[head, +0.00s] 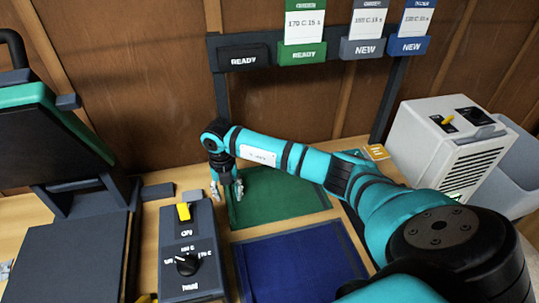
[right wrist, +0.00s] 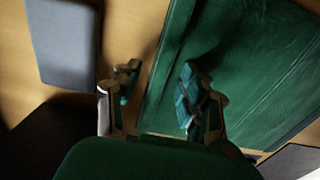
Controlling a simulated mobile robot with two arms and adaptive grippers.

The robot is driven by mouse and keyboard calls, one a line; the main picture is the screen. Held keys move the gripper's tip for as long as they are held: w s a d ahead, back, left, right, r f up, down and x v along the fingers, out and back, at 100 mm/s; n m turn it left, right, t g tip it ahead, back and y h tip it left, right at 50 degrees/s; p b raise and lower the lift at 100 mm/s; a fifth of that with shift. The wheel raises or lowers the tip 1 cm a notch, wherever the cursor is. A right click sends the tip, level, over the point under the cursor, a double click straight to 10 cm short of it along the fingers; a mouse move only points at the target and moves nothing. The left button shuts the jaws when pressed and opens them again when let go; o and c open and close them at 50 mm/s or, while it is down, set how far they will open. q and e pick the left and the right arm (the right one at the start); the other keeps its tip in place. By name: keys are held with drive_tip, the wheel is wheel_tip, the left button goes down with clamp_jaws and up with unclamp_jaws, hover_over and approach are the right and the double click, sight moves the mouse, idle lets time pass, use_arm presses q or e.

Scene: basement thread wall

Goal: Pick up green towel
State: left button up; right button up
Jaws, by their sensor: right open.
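The green towel (head: 285,198) lies flat on the wooden bench in a dark-edged rectangle, behind the blue one. It also fills the right part of the right wrist view (right wrist: 262,62). My right gripper (head: 227,190) is open and points down at the left edge of the green towel. In the right wrist view its two fingers (right wrist: 160,100) are apart, one over the wood and one over the towel's near-left edge. My left gripper is out of view.
A blue cloth (head: 300,265) lies in front. A control box (head: 190,255) with a yellow switch and knob stands left, beside an open press (head: 50,125). A labelled rack (head: 330,50) stands behind. A cream machine (head: 440,140) and grey bin (head: 500,175) are at right.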

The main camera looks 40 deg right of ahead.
drive_tip(key=shift+c, duration=0.4)
clamp_jaws()
